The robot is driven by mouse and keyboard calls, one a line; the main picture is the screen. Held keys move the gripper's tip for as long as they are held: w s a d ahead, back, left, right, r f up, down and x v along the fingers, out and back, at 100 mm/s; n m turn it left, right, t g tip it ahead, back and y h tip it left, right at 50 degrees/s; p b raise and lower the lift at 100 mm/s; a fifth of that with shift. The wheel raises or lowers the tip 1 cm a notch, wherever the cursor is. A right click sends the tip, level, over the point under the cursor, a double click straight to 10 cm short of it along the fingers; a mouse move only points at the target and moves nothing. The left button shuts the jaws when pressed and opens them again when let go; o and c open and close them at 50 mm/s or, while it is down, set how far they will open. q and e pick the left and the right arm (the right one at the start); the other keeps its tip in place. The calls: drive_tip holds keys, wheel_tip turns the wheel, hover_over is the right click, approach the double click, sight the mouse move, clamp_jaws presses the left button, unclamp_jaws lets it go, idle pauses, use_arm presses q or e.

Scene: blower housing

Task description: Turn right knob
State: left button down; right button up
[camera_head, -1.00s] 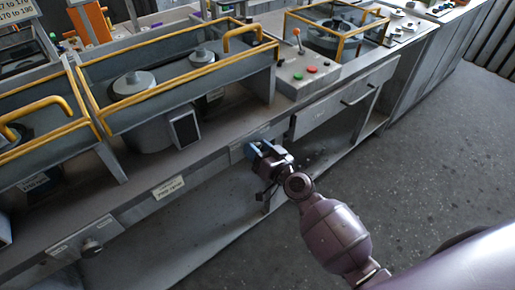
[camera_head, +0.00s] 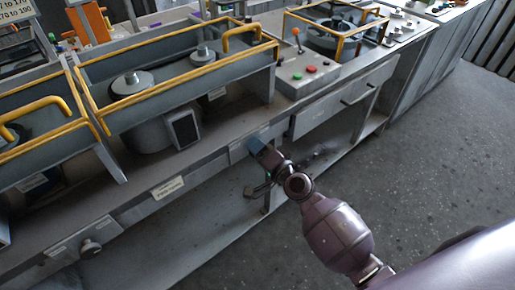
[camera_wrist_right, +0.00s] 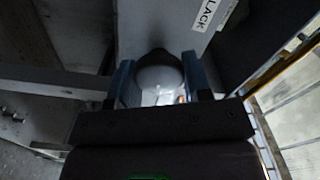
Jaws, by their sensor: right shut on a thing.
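The right knob is at the front panel of the bench, mostly hidden behind my right gripper (camera_head: 262,149) in the head view. In the right wrist view the right knob (camera_wrist_right: 160,75) is a rounded pale shape with a dark rim, between the two blue fingers of my right gripper (camera_wrist_right: 160,88). The gripper is shut on it. Another knob (camera_head: 90,246) sits on the same front panel at the lower left. My left gripper is not in view.
Above the panel are grey housings with yellow rails (camera_head: 180,65). A control box (camera_head: 305,70) with a lever and red and green buttons stands to the right. A drawer (camera_head: 345,100) is right of the gripper. The floor (camera_head: 440,160) at right is open.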

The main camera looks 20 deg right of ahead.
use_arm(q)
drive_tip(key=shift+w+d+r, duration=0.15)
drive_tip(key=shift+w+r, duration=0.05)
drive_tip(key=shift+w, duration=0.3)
use_arm(e)
drive_tip(key=shift+f+m, duration=0.1)
drive_tip(key=shift+m, duration=1.2)
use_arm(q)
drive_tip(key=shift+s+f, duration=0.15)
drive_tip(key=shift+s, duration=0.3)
use_arm(e)
drive_tip(key=shift+m, duration=0.3)
drive_tip(key=o, duration=0.9)
use_arm(q)
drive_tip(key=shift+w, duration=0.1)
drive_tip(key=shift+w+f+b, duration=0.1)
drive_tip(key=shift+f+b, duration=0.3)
drive_tip(key=shift+b, duration=0.3)
use_arm(e)
drive_tip(key=v, duration=1)
drive_tip(key=shift+s+d, duration=0.15)
drive_tip(key=shift+s, duration=0.25)
